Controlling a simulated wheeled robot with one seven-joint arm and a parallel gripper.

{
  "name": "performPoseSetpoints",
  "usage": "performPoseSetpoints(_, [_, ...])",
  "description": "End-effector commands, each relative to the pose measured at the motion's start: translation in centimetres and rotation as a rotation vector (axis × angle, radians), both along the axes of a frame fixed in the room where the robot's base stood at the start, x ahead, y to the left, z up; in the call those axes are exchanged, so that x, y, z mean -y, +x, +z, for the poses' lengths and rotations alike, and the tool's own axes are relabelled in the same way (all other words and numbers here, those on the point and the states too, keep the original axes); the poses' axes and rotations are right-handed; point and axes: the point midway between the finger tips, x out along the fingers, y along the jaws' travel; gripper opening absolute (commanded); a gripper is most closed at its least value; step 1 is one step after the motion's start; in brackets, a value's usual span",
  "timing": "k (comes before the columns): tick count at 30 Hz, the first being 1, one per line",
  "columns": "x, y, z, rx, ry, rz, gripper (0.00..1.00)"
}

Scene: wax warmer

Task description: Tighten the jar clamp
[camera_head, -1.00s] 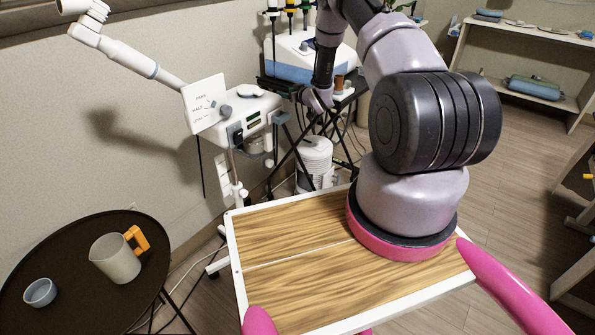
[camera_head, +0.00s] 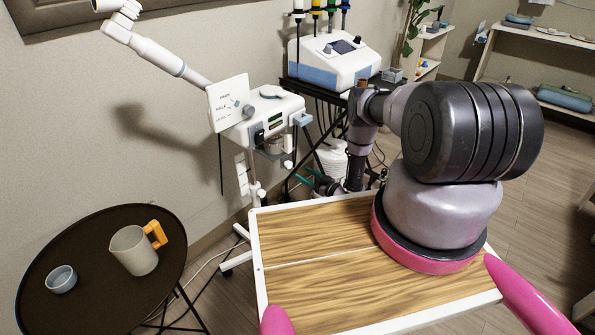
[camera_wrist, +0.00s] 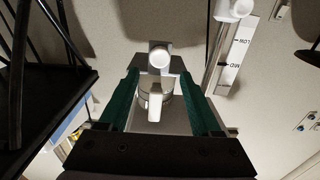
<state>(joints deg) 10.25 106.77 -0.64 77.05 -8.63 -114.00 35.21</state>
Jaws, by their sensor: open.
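The white wax warmer (camera_head: 272,118) stands on a pole by the wall, with a jar (camera_head: 276,145) hanging under it. A small white knob (camera_head: 288,164), which looks like the jar clamp's, shows beside the jar. My gripper (camera_head: 312,182) is low and right of the warmer, its green fingers spread. In the wrist view my open gripper (camera_wrist: 158,76) faces the jar (camera_wrist: 146,90) from below, with a round white knob (camera_wrist: 160,57) and a pale lever (camera_wrist: 155,104) between the fingers in the picture. I cannot tell whether the fingers touch anything.
A black stand with a white-and-blue machine (camera_head: 330,62) is behind my arm. A white strip marked LOW and MID (camera_wrist: 236,58) is near the pole. A round dark table (camera_head: 100,285) holds a jug (camera_head: 134,252) and a bowl (camera_head: 61,279). Cables hang near the gripper.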

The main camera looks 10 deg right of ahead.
Motion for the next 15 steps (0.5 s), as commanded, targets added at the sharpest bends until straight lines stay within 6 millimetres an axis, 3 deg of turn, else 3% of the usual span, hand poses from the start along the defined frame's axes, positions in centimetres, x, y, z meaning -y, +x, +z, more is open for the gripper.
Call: performPoseSetpoints(15, [-2.5, 3.4, 0.0, 0.0, 0.0, 0.0, 0.65])
